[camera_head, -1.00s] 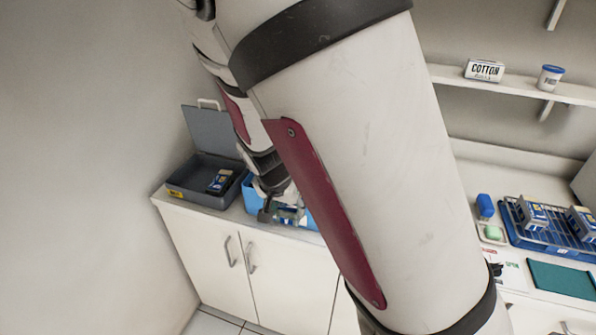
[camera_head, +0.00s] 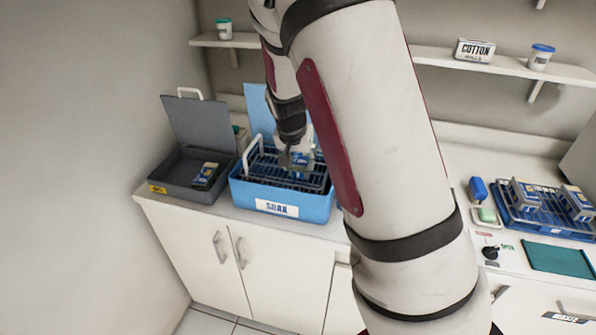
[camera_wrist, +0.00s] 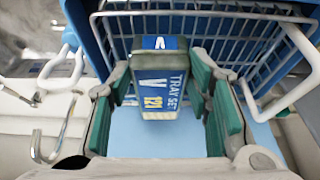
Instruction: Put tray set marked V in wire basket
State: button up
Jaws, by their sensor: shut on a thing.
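In the wrist view, the tray set marked V (camera_wrist: 158,85), a blue and grey pack, stands between the green-padded fingers of my gripper (camera_wrist: 168,105), which is shut on it. The wire basket (camera_wrist: 200,12) with white handles lies close around and behind it, above pale blue. In the head view, the basket (camera_head: 262,168) sits in a blue box labelled SOAK (camera_head: 315,208). My gripper (camera_head: 298,160) and the pack are over the basket's right part. I cannot tell whether the pack touches the basket.
An open grey case (camera_head: 172,187) with a similar pack (camera_head: 205,176) stands left of the box. On the right counter, a blue rack (camera_head: 548,226) holds two packs, beside a blue item (camera_head: 478,189) and a teal mat (camera_head: 560,258). A shelf (camera_head: 420,55) runs above.

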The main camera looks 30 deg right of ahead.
aim_at(298, 168)
jog(key=shift+f+p, duration=0.35)
jog(key=shift+f, duration=1.35)
jog(key=shift+f, duration=0.15)
jog(key=o, duration=1.4)
jog(key=shift+c, duration=0.2)
jog(key=s+a+r+n+y, duration=0.1)
jog(key=s+a+r, duration=0.2)
jog(key=s+r, duration=0.35)
jog(key=s+a+r+n+t+y, duration=0.15)
jog(key=s+a+r, duration=0.25)
jog(key=r, duration=0.5)
jog(key=s+a+r+n+y, duration=0.1)
jog(key=s+a+r+n, duration=0.15)
jog(key=s+r, duration=0.35)
jog(key=s+a+r+n, duration=0.2)
jog(key=s, duration=0.4)
jog(key=s+a+r+n, duration=0.2)
jog(key=s+r, duration=0.1)
jog(key=s, duration=0.3)
jog(key=shift+s+a+t, duration=0.3)
jog(key=shift+s+t, duration=0.05)
jog(key=shift+t, duration=0.1)
